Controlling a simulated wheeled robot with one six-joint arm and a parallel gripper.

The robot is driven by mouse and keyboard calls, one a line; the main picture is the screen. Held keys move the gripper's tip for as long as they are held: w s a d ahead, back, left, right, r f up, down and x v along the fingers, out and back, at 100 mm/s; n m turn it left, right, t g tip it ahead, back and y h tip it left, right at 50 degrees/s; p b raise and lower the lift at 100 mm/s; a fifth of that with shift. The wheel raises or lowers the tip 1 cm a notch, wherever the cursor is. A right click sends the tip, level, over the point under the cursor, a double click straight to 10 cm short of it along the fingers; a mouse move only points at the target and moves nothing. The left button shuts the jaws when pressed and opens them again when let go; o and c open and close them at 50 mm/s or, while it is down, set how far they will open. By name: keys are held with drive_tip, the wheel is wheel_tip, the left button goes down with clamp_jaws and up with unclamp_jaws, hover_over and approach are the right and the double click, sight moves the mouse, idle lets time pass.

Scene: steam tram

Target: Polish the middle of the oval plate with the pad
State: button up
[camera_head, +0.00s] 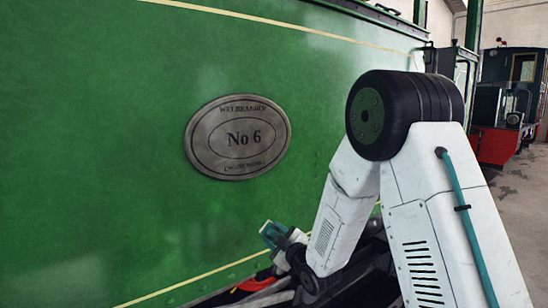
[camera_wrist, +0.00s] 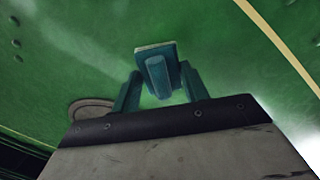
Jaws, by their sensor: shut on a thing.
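The oval plate (camera_head: 205,140) is a dull grey metal plate marked "No 6", fixed to the green side panel in the head view. Part of its rim (camera_wrist: 88,106) shows at the left in the wrist view, the rest hidden behind my gripper. My gripper (camera_head: 273,234) is below and right of the plate in the head view, apart from it. In the wrist view, its teal fingers are shut on the teal handle of the pad (camera_wrist: 170,50), a small block with a pale edge. I cannot tell whether the pad touches the panel.
The green side panel (camera_head: 90,130) is broad and flat, with cream lines near its top and bottom. My white arm fills the right of the head view. Another dark vehicle with a red front (camera_head: 493,145) stands at the far right. The panel around the plate is clear.

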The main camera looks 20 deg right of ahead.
drive_tip(key=shift+n+y, duration=0.6)
drive_tip(key=shift+y, duration=0.3)
drive_tip(key=r, duration=0.7)
drive_tip(key=w+r, duration=0.1)
drive_tip(key=r, duration=0.3)
drive_tip(key=shift+w+a+r, duration=0.1)
drive_tip(key=shift+a+r, duration=0.05)
drive_tip(key=shift+r, duration=0.05)
approach(258, 147)
drive_tip(key=shift+x, duration=2.3)
drive_tip(key=shift+x, duration=0.85)
drive_tip(key=shift+w+d, duration=0.25)
drive_tip(key=shift+d, duration=0.75)
drive_tip(key=shift+w+d, duration=0.25)
drive_tip(key=shift+d, duration=0.8)
drive_tip(key=shift+w, duration=0.1)
drive_tip(key=shift+s+a+r, duration=0.1)
drive_tip(key=shift+s+a, duration=0.15)
drive_tip(key=shift+a, duration=0.8)
drive_tip(key=shift+s+a+r, duration=0.1)
drive_tip(key=shift+s+a, duration=0.15)
drive_tip(key=shift+a, duration=0.8)
